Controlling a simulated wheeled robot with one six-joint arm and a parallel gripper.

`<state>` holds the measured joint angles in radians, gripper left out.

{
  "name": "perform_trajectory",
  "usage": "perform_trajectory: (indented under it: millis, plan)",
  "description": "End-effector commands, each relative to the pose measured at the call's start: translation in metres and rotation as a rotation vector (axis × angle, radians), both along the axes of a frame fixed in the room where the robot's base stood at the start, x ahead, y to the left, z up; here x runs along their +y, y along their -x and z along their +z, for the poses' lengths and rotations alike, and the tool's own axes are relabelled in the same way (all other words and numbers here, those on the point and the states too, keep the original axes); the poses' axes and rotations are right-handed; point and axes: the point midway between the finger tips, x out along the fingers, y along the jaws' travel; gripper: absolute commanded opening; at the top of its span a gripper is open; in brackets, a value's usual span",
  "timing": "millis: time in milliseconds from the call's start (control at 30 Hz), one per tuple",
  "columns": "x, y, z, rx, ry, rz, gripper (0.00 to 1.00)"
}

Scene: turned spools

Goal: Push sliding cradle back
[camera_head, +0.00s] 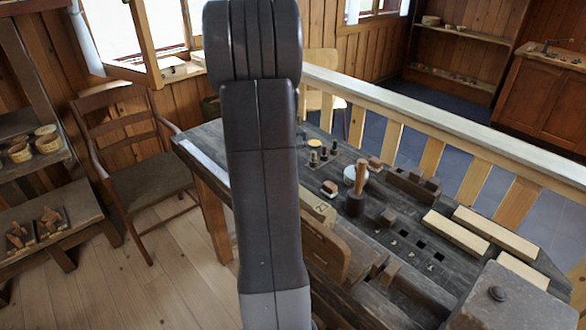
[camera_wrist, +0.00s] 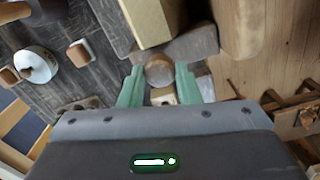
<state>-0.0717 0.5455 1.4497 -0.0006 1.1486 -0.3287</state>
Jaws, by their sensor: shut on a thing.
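My gripper (camera_wrist: 160,82) shows in the wrist view, with two green fingers closed on the sides of a round brown wooden knob (camera_wrist: 159,69). The knob sits against a grey-brown wooden part (camera_wrist: 192,46), which looks like the sliding cradle. A pale wooden block (camera_wrist: 146,20) rests just beyond it, in its notch or against it; I cannot tell which. A small pale piece (camera_wrist: 162,96) shows below the knob, between the fingers. In the head view my dark arm hides the gripper and the knob.
The dark workbench (camera_head: 405,215) holds a mallet (camera_head: 358,182), pale bars (camera_head: 495,232) and small turned pieces. A white round pot (camera_wrist: 36,63) stands left in the wrist view. A railing (camera_head: 450,115) runs behind the bench. A chair (camera_head: 130,150) stands left on open floor.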

Motion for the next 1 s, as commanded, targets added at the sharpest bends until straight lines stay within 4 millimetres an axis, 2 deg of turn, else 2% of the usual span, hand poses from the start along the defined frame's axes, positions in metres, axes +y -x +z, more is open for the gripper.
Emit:
perform_trajectory:
  millis: [400, 433, 533, 867, 1000]
  plan:
    - [0.004, -0.006, 0.002, -0.011, -0.002, 0.001, 0.0]
    - [0.004, -0.006, 0.002, -0.012, -0.003, 0.001, 0.32]
    - [0.004, -0.005, 0.002, -0.01, -0.002, 0.001, 0.51]
    - [0.003, -0.004, 0.003, -0.006, -0.001, 0.0, 0.52]
    - [0.003, -0.005, 0.017, -0.008, -0.001, 0.0, 0.52]
